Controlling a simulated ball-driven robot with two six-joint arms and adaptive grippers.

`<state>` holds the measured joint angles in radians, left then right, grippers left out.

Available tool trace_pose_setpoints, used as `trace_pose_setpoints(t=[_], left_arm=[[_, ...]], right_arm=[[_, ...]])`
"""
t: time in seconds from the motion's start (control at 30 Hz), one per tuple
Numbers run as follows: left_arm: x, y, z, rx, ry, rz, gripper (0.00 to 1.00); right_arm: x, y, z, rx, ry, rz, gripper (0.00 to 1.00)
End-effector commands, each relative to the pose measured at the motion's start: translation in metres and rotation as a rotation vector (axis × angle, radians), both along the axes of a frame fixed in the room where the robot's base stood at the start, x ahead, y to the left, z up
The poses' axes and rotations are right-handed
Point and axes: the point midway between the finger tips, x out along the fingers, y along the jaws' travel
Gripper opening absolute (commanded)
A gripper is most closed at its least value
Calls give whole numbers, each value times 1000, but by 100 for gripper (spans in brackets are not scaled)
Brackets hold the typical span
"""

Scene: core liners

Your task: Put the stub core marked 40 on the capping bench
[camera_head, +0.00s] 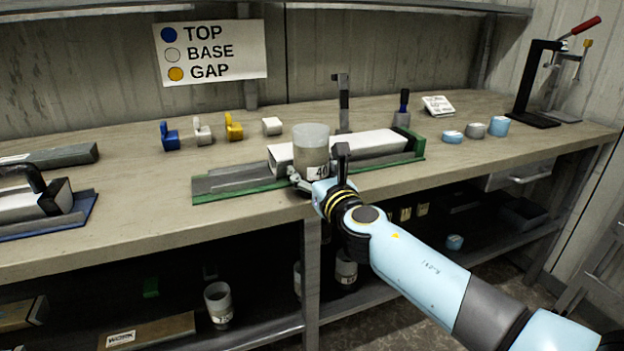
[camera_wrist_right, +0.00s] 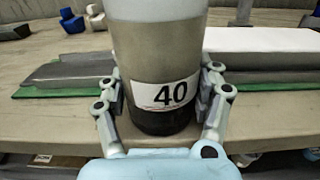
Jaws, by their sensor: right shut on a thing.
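The stub core marked 40 (camera_head: 311,146) is a grey-brown cylinder with a pale upper part, a dark bottom band and a white label. It is upright in my right gripper (camera_head: 318,184), whose fingers close on both sides of it. In the right wrist view the core (camera_wrist_right: 158,60) fills the middle, with its label facing the camera and its top cut off. The right gripper's fingers (camera_wrist_right: 162,95) press its sides. The core is at the front edge of the bench (camera_head: 240,222); whether its base touches the top cannot be told. My left gripper is not in view.
A green-edged tray (camera_head: 225,185) with a long white block (camera_head: 375,144) lies behind the core. Blue, white and yellow clips (camera_head: 234,127) stand behind. Caps (camera_head: 500,126) and a lever press (camera_head: 538,85) are at right. Another core (camera_head: 219,303) stands on the lower shelf.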

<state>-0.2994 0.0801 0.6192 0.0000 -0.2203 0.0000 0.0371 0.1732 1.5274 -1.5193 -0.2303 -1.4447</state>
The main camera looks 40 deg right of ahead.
Motion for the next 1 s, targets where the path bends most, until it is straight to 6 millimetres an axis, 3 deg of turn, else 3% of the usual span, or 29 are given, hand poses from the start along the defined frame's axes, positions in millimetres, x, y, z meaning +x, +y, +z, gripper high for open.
trace_pose_setpoints(t=[0.37, 0.4, 0.57, 0.97, 1.0], left_arm=[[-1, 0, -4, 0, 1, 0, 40], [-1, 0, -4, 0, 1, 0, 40], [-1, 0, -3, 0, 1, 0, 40], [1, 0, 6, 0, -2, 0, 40], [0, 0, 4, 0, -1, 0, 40]], right_arm=[[1, 0, -1, -1, -5, 0, 37], [0, 0, -3, 0, -2, 0, 68], [0, 0, -2, 0, -2, 0, 89], [0, 0, 7, -1, -3, 0, 91], [-7, 2, 3, -1, 0, 1, 91]])
